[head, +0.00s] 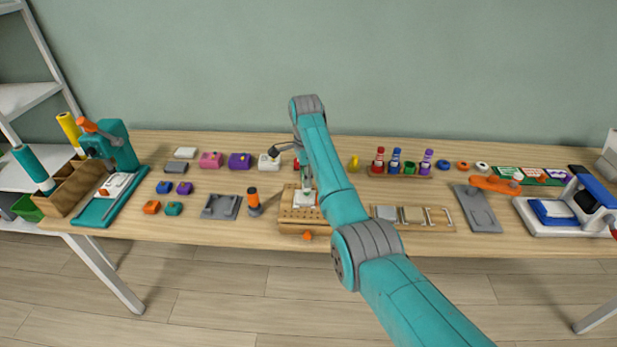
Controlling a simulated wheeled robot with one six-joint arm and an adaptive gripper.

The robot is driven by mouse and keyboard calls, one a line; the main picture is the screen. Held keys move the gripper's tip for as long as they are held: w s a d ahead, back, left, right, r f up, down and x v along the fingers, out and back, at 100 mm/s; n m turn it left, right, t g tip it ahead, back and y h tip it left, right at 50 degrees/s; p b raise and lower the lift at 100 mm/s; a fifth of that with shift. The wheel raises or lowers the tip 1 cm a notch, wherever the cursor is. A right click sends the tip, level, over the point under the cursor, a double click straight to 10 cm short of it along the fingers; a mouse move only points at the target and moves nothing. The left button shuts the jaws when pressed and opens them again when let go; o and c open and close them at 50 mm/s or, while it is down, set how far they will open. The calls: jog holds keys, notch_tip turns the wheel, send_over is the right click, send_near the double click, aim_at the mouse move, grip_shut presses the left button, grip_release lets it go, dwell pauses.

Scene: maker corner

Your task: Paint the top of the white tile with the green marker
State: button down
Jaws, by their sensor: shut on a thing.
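The white tile (299,199) lies in a wooden holed fixture (302,226) near the middle of the table. My gripper (303,176) is above the tile, small and partly hidden by my arm. It is shut on the green marker (307,185), which points down at the tile. I cannot tell whether its tip touches the tile, or how much of the top is green. The marker rack (384,173) stands right of my arm with red, blue and purple markers and a short green piece (409,167).
A grey plate (221,207) and an orange-topped tool (253,201) are left of the fixture. A wooden rack of flat pieces (414,219) is to its right. A teal press (112,150) stands at the far left. Small coloured blocks line the back.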

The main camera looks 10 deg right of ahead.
jog(key=shift+w+a, duration=0.1)
jog(key=shift+a, duration=0.1)
jog(key=shift+w+a, duration=0.15)
jog(key=shift+a, duration=0.45)
jog(key=shift+s+a+f, duration=0.1)
jog(key=shift+s+a, duration=0.15)
jog(key=shift+s, duration=0.4)
jog(key=shift+s, duration=0.2)
jog(key=shift+s+a, duration=0.1)
jog(key=shift+s, duration=0.3)
jog(key=shift+s+d, duration=0.25)
jog(key=shift+d, duration=0.4)
